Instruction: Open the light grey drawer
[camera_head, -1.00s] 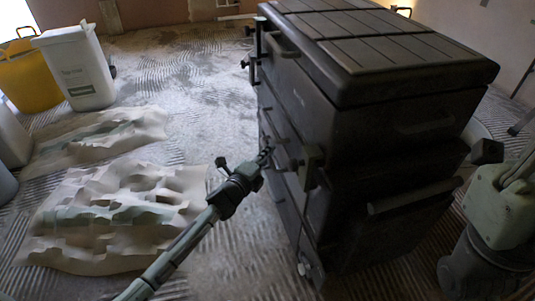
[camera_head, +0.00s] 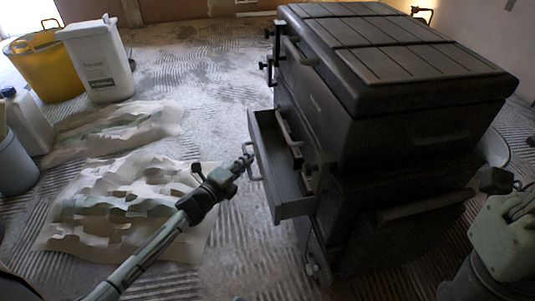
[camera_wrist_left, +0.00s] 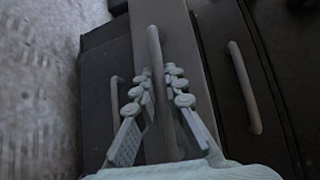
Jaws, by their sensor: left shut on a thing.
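The light grey drawer (camera_head: 292,207) stands pulled out to the left from the side of the dark tool chest (camera_head: 400,130), and its open inside shows from above. My left gripper (camera_head: 246,163) is at the drawer's outer face, shut on its handle (camera_head: 252,172). In the left wrist view the fingers (camera_wrist_left: 158,88) lie on both sides of the upright handle bar (camera_wrist_left: 154,50). The exact finger contact is dark and hard to see. My right gripper does not show clearly; only parts of my right arm are at the right edge.
A yellow bucket (camera_head: 45,68), a white container (camera_head: 98,62) and a grey bucket (camera_head: 14,165) stand at the left. Crumpled sheets (camera_head: 125,205) lie on the ridged floor. Bare floor (camera_head: 205,105) lies between them and the chest.

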